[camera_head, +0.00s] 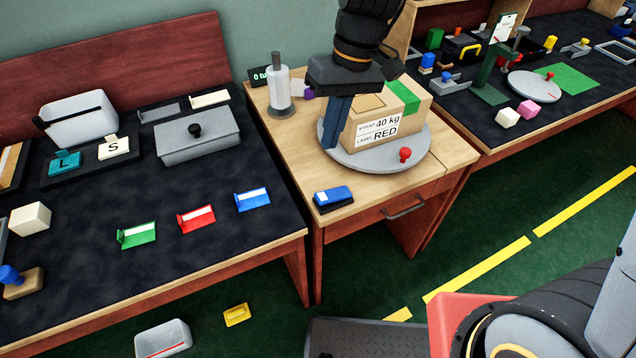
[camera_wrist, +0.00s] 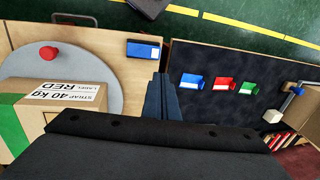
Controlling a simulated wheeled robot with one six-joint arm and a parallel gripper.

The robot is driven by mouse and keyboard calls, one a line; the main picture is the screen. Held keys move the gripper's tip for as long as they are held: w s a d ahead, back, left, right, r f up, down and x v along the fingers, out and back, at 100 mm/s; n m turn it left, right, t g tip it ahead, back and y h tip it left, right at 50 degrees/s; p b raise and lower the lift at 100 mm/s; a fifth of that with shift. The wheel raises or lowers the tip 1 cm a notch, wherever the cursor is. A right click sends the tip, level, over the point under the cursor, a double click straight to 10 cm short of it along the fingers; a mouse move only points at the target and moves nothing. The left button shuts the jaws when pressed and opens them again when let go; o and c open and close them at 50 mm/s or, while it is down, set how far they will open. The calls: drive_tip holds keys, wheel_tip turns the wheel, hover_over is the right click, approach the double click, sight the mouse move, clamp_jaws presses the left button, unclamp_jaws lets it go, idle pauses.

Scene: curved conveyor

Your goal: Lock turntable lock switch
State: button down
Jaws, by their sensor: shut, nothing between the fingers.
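The turntable (camera_head: 420,153) is a grey round plate on the wooden table section, and it also shows in the wrist view (camera_wrist: 85,70). A red knob (camera_head: 405,154), which looks like the lock switch, stands at its front edge; it also shows in the wrist view (camera_wrist: 48,53). A cardboard box (camera_head: 362,130) labelled 40 kg RED sits on the plate. My gripper (camera_head: 331,146) is shut and empty, pointing down beside the box's left side, near the plate's left edge. In the head view it is apart from the red knob.
A blue stapler-like block (camera_head: 333,198) lies at the table's front edge. A grey and white roll stand (camera_head: 279,90) is behind. Green, red and blue label holders (camera_head: 196,218) are on the left dark table. A second, smaller turntable (camera_head: 535,87) stands on the right table.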

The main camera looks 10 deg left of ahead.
sight(318, 193)
drive_tip(key=p+x, duration=0.1)
drive_tip(key=x, duration=1.3)
drive_tip(key=shift+p, duration=0.4)
